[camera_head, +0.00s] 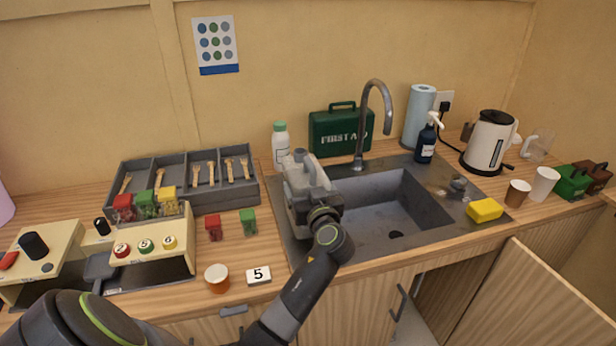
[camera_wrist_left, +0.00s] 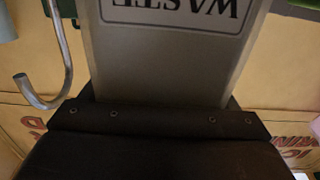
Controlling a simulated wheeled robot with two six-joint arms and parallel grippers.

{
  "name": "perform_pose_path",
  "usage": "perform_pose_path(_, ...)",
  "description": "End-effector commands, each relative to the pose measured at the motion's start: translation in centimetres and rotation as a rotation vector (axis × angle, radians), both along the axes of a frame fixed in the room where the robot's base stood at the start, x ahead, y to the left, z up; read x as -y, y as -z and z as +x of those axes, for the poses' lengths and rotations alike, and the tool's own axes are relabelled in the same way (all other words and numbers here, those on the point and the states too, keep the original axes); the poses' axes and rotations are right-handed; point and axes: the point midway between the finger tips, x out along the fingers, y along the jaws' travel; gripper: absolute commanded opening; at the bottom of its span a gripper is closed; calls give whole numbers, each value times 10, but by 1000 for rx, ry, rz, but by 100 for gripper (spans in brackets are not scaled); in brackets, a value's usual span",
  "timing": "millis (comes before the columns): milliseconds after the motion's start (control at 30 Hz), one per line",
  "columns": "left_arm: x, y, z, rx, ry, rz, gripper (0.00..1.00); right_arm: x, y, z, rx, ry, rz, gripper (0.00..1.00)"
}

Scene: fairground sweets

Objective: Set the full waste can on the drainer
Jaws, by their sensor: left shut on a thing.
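The grey waste can shows close up in the left wrist view (camera_wrist_left: 165,60), its WASTE label upside down there. My left gripper (camera_head: 312,197) is shut on it at the left side of the sink (camera_head: 385,205). In the head view the can is largely hidden behind the gripper; whether it touches the surface below cannot be told. The drainer (camera_head: 440,176) is the grey metal surface right of the basin, with a small dark grey object (camera_head: 458,186) on it. My right gripper is not in view.
The tap (camera_head: 375,110) arches behind the basin. A white bottle (camera_head: 281,147) and green first aid box (camera_head: 340,132) stand behind the gripper. A soap bottle (camera_head: 427,140), yellow sponge (camera_head: 484,210) and kettle (camera_head: 490,140) stand around the drainer. A cabinet door (camera_head: 550,300) hangs open below.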

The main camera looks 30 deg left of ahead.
Motion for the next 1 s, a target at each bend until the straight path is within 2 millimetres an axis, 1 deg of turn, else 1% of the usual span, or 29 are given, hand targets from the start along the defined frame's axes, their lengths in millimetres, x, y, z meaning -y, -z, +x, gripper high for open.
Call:
perform_pose_path(33,0,1,1,5,1,5,12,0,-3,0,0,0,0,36)
perform_pose_path(100,0,8,1,7,1,6,12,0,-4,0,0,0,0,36)
perform_pose_path(200,0,13,1,9,2,6,12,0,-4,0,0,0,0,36)
perform_pose_path(533,0,15,1,11,2,5,12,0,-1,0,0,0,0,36)
perform_pose_path(567,0,20,0,1,1,0,83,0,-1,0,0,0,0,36)
perform_pose_path(700,0,19,0,1,0,-1,100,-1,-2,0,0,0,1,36)
perform_pose_path(1000,0,17,0,0,0,0,100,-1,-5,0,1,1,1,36)
